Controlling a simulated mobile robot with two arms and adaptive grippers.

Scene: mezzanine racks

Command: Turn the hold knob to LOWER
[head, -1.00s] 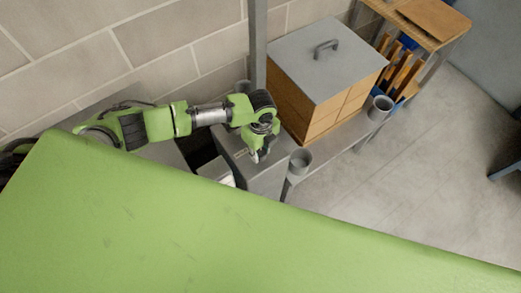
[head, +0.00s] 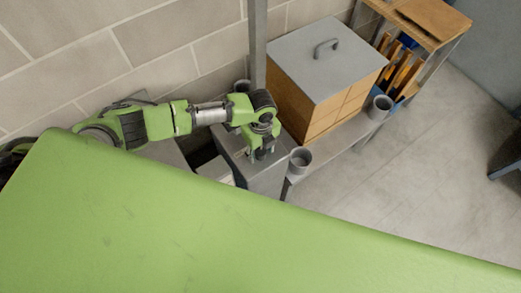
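My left gripper (head: 262,153) points down over the top of a grey box-like housing (head: 268,179) beside the rack. Its fingers look spread apart, though they are small and partly dark in the head view. I cannot make out the hold knob or its LOWER marking; the gripper and wrist cover the part of the housing top beneath them. Whether the fingertips touch anything there is not clear. My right gripper does not show.
A wooden box with a grey handled lid (head: 325,58) stands right behind the housing. Grey cup-like post tops (head: 301,160) rise along the shelf edge. A grey upright post (head: 258,45) stands behind the wrist. A wooden rack (head: 424,25) is at back right; open floor (head: 400,190) lies right.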

